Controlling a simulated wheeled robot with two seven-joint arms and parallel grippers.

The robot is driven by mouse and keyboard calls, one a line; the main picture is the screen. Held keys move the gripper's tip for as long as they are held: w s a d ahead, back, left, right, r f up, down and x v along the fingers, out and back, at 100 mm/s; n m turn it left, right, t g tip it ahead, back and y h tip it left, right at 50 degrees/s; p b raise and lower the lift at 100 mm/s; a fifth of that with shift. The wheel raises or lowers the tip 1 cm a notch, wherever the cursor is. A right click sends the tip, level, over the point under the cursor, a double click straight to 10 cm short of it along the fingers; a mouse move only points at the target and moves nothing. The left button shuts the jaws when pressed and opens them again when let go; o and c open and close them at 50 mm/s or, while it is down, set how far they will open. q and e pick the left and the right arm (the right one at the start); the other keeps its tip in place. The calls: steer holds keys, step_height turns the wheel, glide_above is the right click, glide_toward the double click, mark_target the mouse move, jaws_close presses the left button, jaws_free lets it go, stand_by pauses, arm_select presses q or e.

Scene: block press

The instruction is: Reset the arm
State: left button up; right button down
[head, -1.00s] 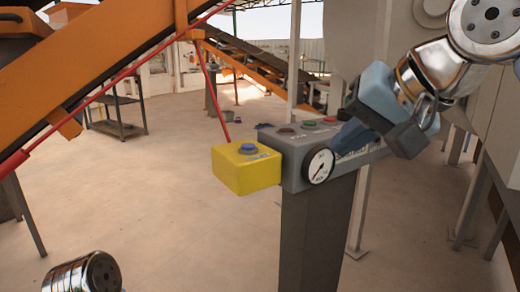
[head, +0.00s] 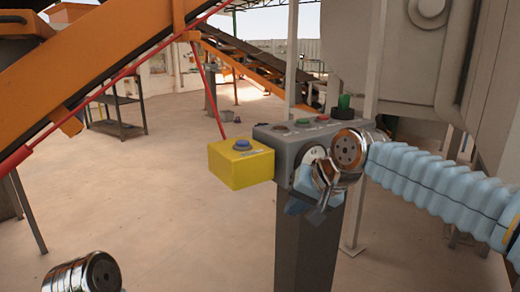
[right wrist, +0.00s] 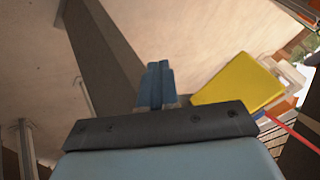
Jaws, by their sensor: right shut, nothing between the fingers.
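My right gripper (head: 298,205) hangs in front of the grey control box, at the top of its dark post, with its blue fingertips pointing down. In the right wrist view its blue fingers (right wrist: 156,88) are together with nothing between them. My left gripper is out of view; only a silver part of my left arm shows at the lower left.
The grey control box (head: 290,134) carries several buttons on top. A yellow box (head: 240,168) with a blue button (head: 241,145) joins its left side; it also shows in the right wrist view (right wrist: 240,88). An orange conveyor (head: 110,57) crosses the upper left.

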step_height(320, 180, down, 36)
steer(key=s+f+g, duration=0.1)
steer(key=s+g, duration=0.1)
steer(key=g, duration=0.1)
steer(key=s+d+f+g, duration=0.2)
steer(key=s+d+f, duration=0.1)
steer(key=s+f, duration=1.4)
steer(key=s, duration=0.2)
steer(key=shift+s+h, duration=0.3)
steer(key=shift+h, duration=0.1)
